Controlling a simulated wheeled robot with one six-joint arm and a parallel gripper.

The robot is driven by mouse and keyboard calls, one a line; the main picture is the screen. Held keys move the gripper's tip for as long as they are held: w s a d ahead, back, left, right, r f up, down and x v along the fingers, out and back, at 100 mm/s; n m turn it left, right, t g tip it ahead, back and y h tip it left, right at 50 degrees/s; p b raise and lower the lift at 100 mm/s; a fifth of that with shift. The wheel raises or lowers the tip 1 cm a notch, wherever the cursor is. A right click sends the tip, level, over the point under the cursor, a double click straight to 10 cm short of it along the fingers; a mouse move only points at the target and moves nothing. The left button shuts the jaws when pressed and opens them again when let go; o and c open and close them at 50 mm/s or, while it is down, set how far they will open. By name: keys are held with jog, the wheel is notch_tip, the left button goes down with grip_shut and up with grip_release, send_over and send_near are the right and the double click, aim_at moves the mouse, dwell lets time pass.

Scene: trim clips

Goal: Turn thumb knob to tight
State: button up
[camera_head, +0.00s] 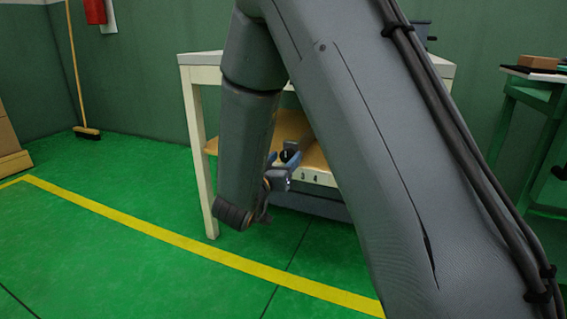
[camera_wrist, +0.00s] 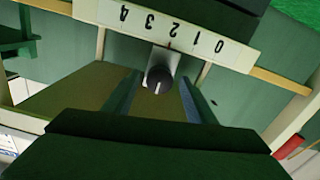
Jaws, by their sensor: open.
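The thumb knob (camera_wrist: 158,79) is round and black with a short white line on its face, mounted on a grey block. In the wrist view the line points down the picture, away from a white scale strip (camera_wrist: 184,34) numbered 0 to 4. My gripper (camera_wrist: 160,82) is open, one finger on each side of the knob in the picture, with gaps visible. I cannot tell whether the tips reach around it in depth. In the head view my gripper (camera_head: 281,172) is at the table's front, beside the black knob (camera_head: 289,156); my arm hides much of the surroundings.
A white-framed table (camera_head: 198,150) with a wooden lower shelf stands behind my arm. A green bench (camera_head: 530,115) is at the right. A broom (camera_head: 86,132) leans at the left wall. The green floor at front left is clear.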

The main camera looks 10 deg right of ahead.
jog(key=c, duration=1)
jog(key=shift+c, duration=0.2)
